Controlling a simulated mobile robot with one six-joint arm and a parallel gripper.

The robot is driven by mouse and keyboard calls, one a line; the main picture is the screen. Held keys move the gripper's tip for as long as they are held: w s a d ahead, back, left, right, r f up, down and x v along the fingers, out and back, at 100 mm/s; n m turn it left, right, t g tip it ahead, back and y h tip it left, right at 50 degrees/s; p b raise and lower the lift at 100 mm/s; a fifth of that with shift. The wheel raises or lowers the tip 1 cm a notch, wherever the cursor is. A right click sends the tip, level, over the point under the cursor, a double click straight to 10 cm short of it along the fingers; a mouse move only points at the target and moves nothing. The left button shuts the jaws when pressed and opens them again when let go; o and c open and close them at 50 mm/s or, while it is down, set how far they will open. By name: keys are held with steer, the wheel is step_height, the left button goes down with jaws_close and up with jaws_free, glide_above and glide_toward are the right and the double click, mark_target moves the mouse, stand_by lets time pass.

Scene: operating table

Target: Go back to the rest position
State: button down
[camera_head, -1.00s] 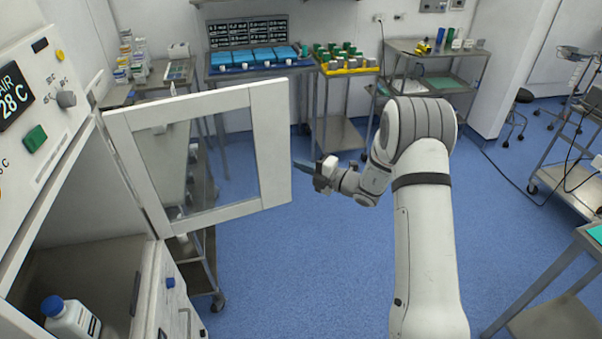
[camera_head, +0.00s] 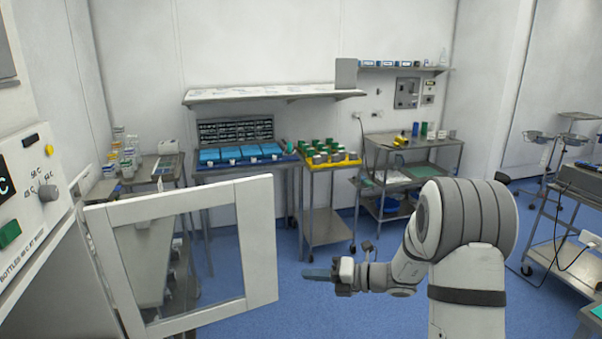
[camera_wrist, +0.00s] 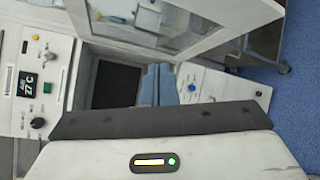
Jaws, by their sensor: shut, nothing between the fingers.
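My gripper (camera_head: 318,274) is shut and empty. In the head view it hangs in the air just right of the open cabinet door (camera_head: 262,245), with its fingers pointing left.
The warming cabinet's control panel (camera_head: 35,190) stands at the left. A cart with blue bins (camera_head: 240,153) and a cart with a yellow tray (camera_head: 335,161) stand by the back wall. A steel cart (camera_head: 565,235) is at the right. Blue floor (camera_head: 270,320) is free around the gripper.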

steer(key=s+r+n+g+h, duration=0.2)
steer(key=s+n+h, duration=0.1)
steer(key=s+n, duration=0.55)
steer(key=s+r+n+g+h, duration=0.3)
steer(key=s+n, duration=0.5)
steer(key=s, duration=0.1)
steer(key=s+d+r+n+t+h, duration=0.2)
steer(key=s+d+n+h, duration=0.7)
steer(key=n, duration=0.9)
steer(key=shift+s+d+t, duration=0.8)
steer(key=shift+s+d, duration=0.35)
steer(key=shift+d, duration=0.1)
steer(key=shift+d, duration=0.1)
